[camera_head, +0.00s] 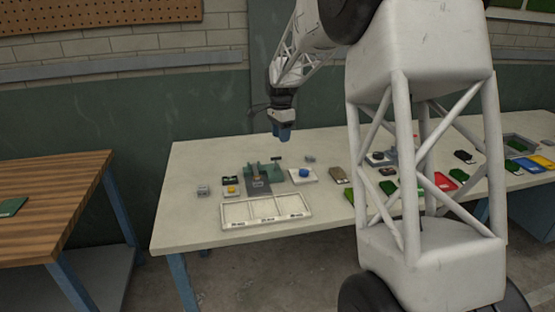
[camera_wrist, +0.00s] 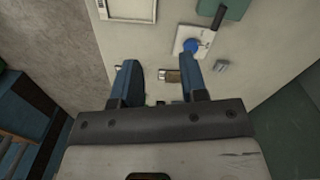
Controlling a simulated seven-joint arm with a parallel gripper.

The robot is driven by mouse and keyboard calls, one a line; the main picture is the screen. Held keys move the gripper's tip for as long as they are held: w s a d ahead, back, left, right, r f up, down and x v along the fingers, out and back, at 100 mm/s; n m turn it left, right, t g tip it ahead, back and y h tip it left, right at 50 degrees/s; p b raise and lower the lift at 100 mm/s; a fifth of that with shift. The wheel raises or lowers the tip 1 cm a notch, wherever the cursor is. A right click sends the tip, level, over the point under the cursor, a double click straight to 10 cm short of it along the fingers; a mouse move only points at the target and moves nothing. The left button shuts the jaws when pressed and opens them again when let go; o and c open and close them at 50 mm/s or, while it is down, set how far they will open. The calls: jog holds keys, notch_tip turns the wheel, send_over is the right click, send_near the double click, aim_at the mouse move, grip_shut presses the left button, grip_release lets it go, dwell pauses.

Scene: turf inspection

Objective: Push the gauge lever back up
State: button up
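The green gauge fixture (camera_head: 257,174) stands on the pale table, left of centre in the head view. A dark bar, apparently its lever (camera_head: 277,158), shows at its right side. In the wrist view a dark handle (camera_wrist: 217,17) lies beside the green body (camera_wrist: 236,8) at the top edge. Whether the lever is raised or lowered is hard to tell at this size. My gripper (camera_head: 282,136) hangs above the table near the fixture, apart from the lever. In the wrist view its blue fingers (camera_wrist: 161,68) are spread, with nothing held between them.
A white plate with a blue knob (camera_head: 303,174) sits right of the fixture. A white compartment tray (camera_head: 226,221) lies in front. A small grey block (camera_head: 310,158) and a brown item (camera_head: 340,175) are farther right. A yellow button unit (camera_head: 231,190) is left.

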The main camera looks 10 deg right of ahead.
aim_at(278, 159)
jog(key=w+f+m, duration=0.1)
jog(key=w+f, duration=0.1)
jog(key=w, duration=0.1)
jog(key=w+f+m, duration=0.1)
jog(key=w+f, duration=0.2)
jog(key=w, duration=0.1)
jog(key=w+d+f+m, duration=0.1)
jog(key=w+f, duration=0.2)
jog(key=shift+w+d+g, duration=0.1)
jog(key=shift+w+g, duration=0.2)
jog(key=shift+g, duration=0.1)
jog(key=shift+f, duration=0.1)
jog(key=shift+s+f, duration=0.15)
jog(key=shift+f, duration=1.75)
jog(key=shift+s+f, duration=0.15)
jog(key=shift+f, duration=1.75)
jog(key=c, duration=0.7)
jog(key=shift+f, duration=0.1)
grip_shut()
jog(key=shift+s, duration=0.1)
